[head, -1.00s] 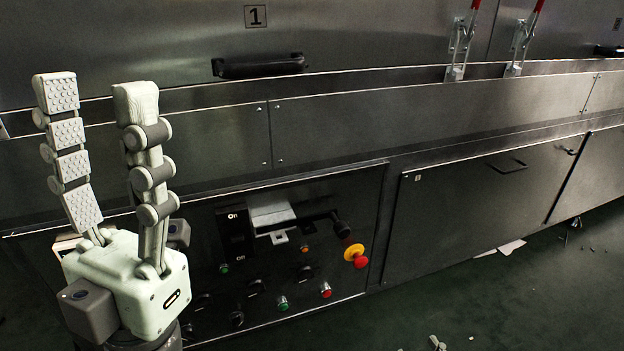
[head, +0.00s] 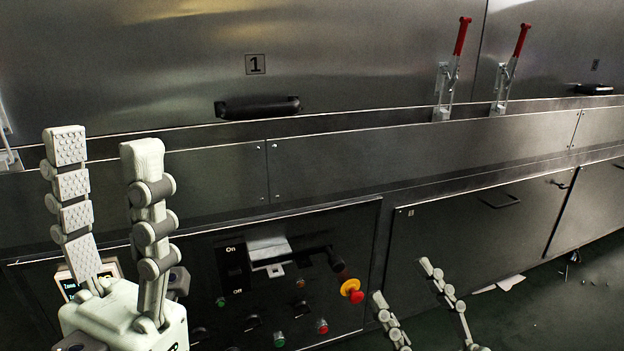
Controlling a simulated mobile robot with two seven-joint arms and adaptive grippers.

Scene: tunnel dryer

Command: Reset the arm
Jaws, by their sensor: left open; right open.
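My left gripper (head: 107,200) stands upright at the left of the head view. Its two pale segmented fingers point up and are apart, with nothing between them. It is in front of the dark control panel (head: 215,285) and covers part of that panel's left side. My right gripper (head: 408,290) shows at the bottom, right of the red and yellow emergency stop (head: 351,291). Its fingers are spread and empty, and its base is below the picture edge.
The steel dryer front fills the view, with a black handle (head: 258,107) under the number 1 plate (head: 255,64). Two red-handled toggle clamps (head: 447,75) (head: 506,75) stand on the ledge. A lower door (head: 470,225) is closed. Scraps lie on the green floor at right.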

